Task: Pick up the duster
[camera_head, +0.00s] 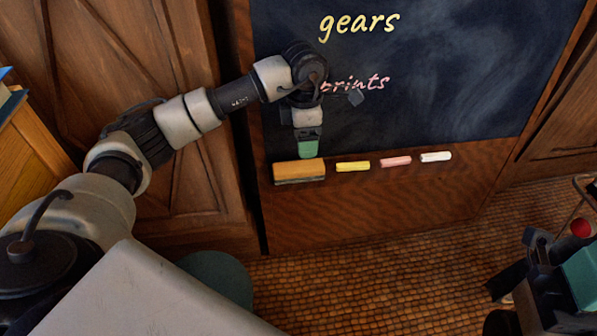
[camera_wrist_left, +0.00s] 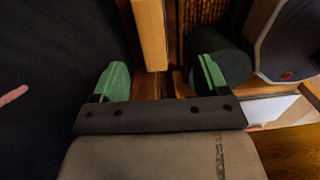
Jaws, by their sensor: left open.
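The duster (camera_head: 299,171), a block with an orange-tan top and a darker underside, lies on the wooden ledge below the blackboard, at its left end. My left gripper (camera_head: 308,150) is just above the duster, pointing down at it. In the left wrist view the duster (camera_wrist_left: 150,34) shows ahead of and between the two green fingertips of my left gripper (camera_wrist_left: 158,82). The fingers are apart with nothing between them, and the duster appears to lie beyond their tips.
Yellow chalk (camera_head: 353,166), pink chalk (camera_head: 396,161) and white chalk (camera_head: 436,157) lie along the ledge to the right of the duster. The blackboard (camera_head: 440,60), with "gears" and "prints" written on it, rises right behind. Wooden panelling (camera_head: 200,190) stands at left.

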